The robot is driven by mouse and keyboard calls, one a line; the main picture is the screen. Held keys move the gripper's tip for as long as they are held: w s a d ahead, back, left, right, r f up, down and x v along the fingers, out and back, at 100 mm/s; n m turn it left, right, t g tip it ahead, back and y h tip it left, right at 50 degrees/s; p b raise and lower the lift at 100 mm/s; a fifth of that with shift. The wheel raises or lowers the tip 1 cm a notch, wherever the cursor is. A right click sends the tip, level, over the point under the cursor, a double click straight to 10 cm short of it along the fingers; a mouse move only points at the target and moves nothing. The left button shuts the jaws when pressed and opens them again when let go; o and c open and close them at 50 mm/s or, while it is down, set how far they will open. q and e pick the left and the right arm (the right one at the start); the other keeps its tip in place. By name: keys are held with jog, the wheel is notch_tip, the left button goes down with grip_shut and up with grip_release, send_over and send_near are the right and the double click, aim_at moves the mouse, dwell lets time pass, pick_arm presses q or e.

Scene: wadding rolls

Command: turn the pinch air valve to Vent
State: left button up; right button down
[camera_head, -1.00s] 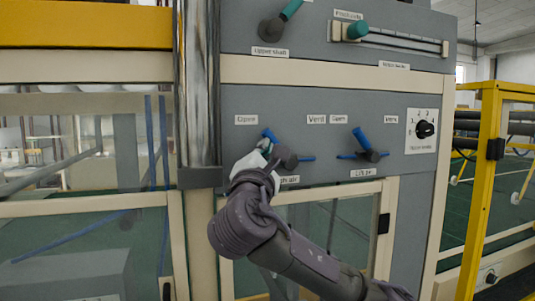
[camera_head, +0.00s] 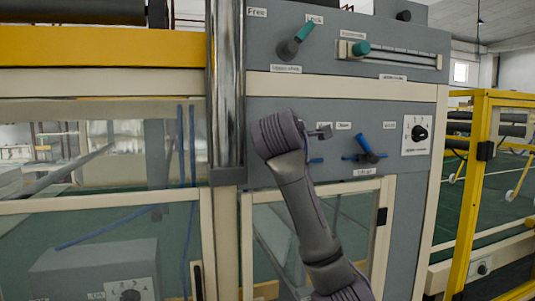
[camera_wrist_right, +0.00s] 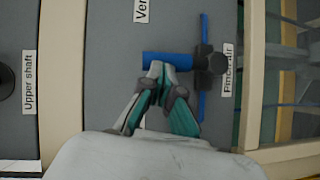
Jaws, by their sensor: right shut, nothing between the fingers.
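The pinch air valve in the right wrist view has a blue handle (camera_wrist_right: 168,59) on a dark hub (camera_wrist_right: 210,62). The handle points away from its "Pinch air" label (camera_wrist_right: 228,70), straight across the panel. A partly cut-off "Vent" label (camera_wrist_right: 141,10) lies to one side. My right gripper (camera_wrist_right: 163,74) is shut and empty, its fingertips at the handle's side opposite that label; I cannot tell whether they touch. My left gripper is not in view.
Above are a green-handled lever (camera_head: 303,34) and a slider (camera_head: 361,48). A shiny vertical column (camera_head: 226,90) stands left.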

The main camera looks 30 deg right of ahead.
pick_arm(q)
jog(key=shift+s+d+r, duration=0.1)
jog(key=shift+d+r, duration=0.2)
pick_arm(e)
jog(key=shift+s+d, duration=0.2)
jog(key=shift+d, duration=0.95)
jog(key=shift+s+d, duration=0.2)
jog(key=shift+d, duration=0.9)
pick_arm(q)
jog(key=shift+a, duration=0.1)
pick_arm(e)
jog(key=shift+f, duration=0.1)
